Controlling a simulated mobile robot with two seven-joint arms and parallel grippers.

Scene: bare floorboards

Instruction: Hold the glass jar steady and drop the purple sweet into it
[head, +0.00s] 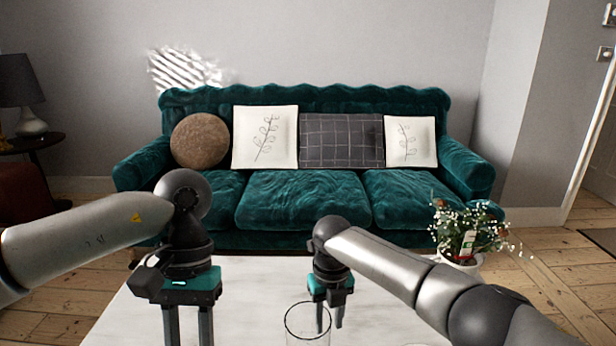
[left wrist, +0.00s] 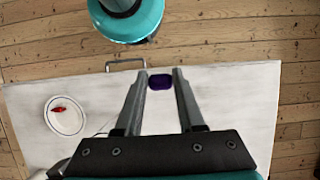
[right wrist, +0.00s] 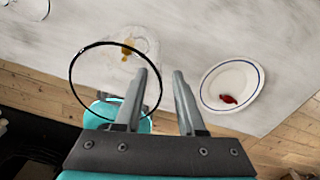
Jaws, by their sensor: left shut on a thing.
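The clear glass jar (head: 307,342) stands on the white table at the bottom of the head view, cut off by the frame. Its dark round rim (right wrist: 76,92) shows in the right wrist view. My right gripper (right wrist: 163,72) is at the jar with its fingers apart, one inside the rim and one outside. In the head view my right gripper (head: 330,322) is just behind the jar's right side. My left gripper (head: 187,338) is left of the jar. In the left wrist view the purple sweet (left wrist: 160,82) sits between its fingertips; it is out of the head view.
The white table (head: 250,275) has bare room between the grippers. A white plate (right wrist: 247,72) with a red sweet (right wrist: 228,99) lies near my right gripper. An amber-brown thing (right wrist: 128,47) shows through the jar. A potted plant (head: 463,240) and green sofa (head: 300,200) stand behind.

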